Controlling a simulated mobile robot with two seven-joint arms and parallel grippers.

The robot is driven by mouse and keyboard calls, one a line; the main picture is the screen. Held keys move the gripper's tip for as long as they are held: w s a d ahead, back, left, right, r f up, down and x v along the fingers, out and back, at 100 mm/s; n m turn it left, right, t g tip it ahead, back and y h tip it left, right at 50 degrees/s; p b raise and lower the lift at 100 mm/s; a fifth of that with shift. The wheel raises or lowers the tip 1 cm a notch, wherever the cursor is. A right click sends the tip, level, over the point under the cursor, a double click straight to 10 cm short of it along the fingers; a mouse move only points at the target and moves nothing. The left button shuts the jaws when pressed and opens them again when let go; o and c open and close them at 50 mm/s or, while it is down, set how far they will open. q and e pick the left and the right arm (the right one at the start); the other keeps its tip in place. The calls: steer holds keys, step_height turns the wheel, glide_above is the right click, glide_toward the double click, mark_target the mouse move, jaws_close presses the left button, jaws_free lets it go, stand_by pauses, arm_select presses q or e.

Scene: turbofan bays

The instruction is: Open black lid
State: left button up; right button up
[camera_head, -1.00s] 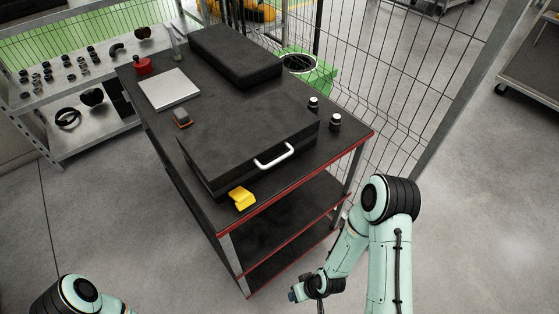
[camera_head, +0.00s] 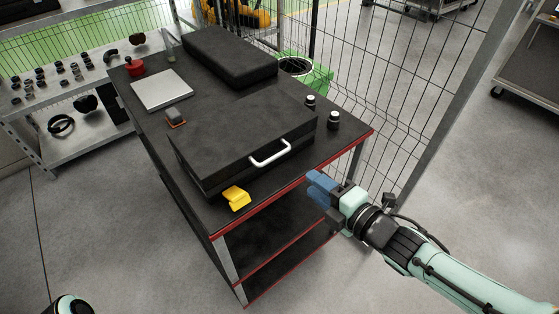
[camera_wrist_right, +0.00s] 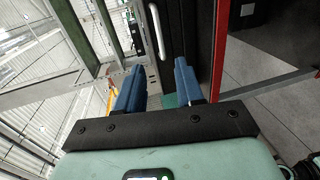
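The black lid (camera_head: 235,125) is the top of a flat black case on the cart's top shelf, and it is closed. A white handle (camera_head: 270,153) sits on its front edge; the handle also shows in the right wrist view (camera_wrist_right: 153,33), ahead of the fingers. My right gripper (camera_head: 317,186) has blue fingers and is in front of the cart's red-edged front, to the right of the handle and apart from it. In the right wrist view its two blue fingers (camera_wrist_right: 158,85) are spread with nothing between them. My left gripper is not in view; only part of my left arm shows at the bottom left.
The cart top (camera_head: 225,207) also holds a yellow object (camera_head: 236,197), two small black-and-white bottles (camera_head: 333,121), a grey plate (camera_head: 162,90), a red item (camera_head: 134,66) and a long black case (camera_head: 229,56). A wire fence stands on the right.

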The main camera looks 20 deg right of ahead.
steer(key=b+x, duration=0.1)
steer(key=x, duration=1.2)
steer(key=shift+w, duration=0.2)
jaws_close()
